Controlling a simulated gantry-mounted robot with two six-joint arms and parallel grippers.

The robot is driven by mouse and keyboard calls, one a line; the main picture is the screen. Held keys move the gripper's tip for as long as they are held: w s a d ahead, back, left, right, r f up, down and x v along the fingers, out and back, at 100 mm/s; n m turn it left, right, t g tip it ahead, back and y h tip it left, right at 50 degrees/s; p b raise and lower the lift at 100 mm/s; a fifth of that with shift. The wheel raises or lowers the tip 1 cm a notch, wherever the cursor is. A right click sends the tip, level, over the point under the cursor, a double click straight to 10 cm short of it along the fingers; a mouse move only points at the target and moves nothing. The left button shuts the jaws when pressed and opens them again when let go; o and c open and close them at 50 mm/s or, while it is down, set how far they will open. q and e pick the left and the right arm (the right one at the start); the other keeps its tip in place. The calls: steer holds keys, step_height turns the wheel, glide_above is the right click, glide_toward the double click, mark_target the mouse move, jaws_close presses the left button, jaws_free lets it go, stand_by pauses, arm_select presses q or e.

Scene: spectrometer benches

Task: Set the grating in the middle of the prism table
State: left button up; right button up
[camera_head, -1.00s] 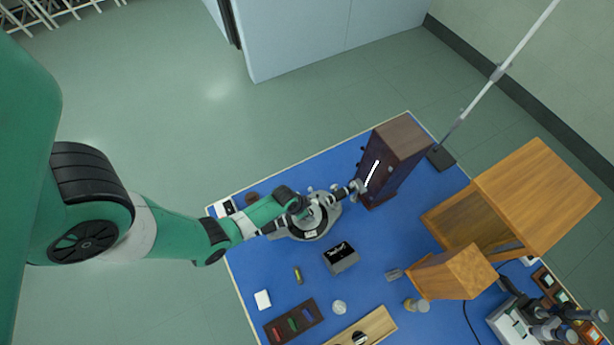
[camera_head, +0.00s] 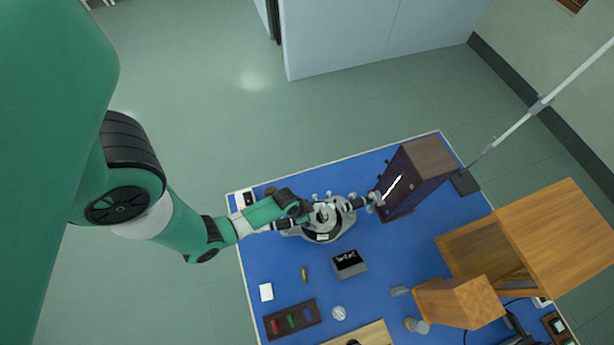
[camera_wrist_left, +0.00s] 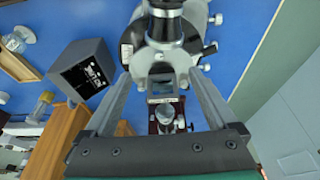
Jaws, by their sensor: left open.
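The grey spectrometer (camera_head: 322,232) stands near the far left of the blue bench. The arm of my left gripper (camera_head: 306,212) reaches over its left side. In the left wrist view, the open fingers of my left gripper (camera_wrist_left: 162,100) stand apart on either side of a small upright, glassy square plate with a pale label, which looks like the grating (camera_wrist_left: 163,86). Neither finger visibly touches it. It appears to stand at the middle of the spectrometer, over the prism table, but its lower edge and exact centring are unclear. My right gripper is out of view.
A dark lamp housing (camera_head: 418,175) with a bright slit stands right of the spectrometer. A black box (camera_head: 348,263) sits in front of it. A tray of coloured pieces (camera_head: 292,320), a white block (camera_head: 266,292) and wooden boxes (camera_head: 548,232) occupy the front and right.

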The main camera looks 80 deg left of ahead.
mark_target(292, 224)
arm_select(q)
steer(key=s, duration=0.2)
steer(key=s+d, duration=0.1)
steer(key=s, duration=0.4)
steer(key=shift+s+d+b, duration=0.3)
steer(key=shift+d, duration=0.1)
steer(key=shift+w, duration=0.1)
